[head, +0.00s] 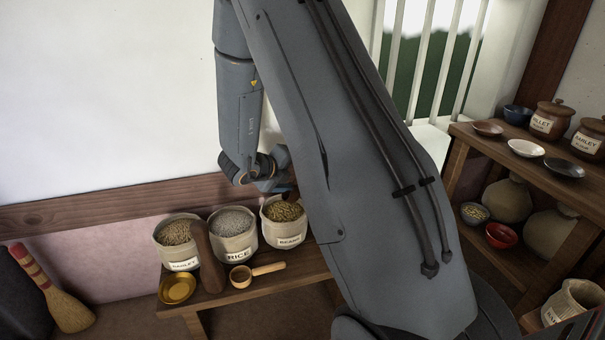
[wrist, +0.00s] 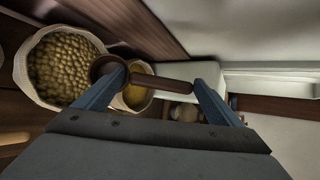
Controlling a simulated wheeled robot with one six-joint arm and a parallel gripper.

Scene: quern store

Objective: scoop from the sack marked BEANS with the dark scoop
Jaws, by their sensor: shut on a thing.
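In the wrist view my gripper (wrist: 160,82) is shut on the dark scoop (wrist: 172,84), whose handle runs between the fingers. The scoop's bowl points left, beside the rim of an open sack of beans (wrist: 62,66). That sack's label is not visible there. I cannot tell whether the scoop's bowl holds anything.
The BARLEY sack (head: 183,265) and RICE sack (head: 239,255) stand left of BEANS. A dark rounded wooden piece (head: 204,258), a yellow dish (head: 178,289) and a light wooden scoop (head: 268,269) are in front. A shelf (head: 468,142) with jars and bowls is at right.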

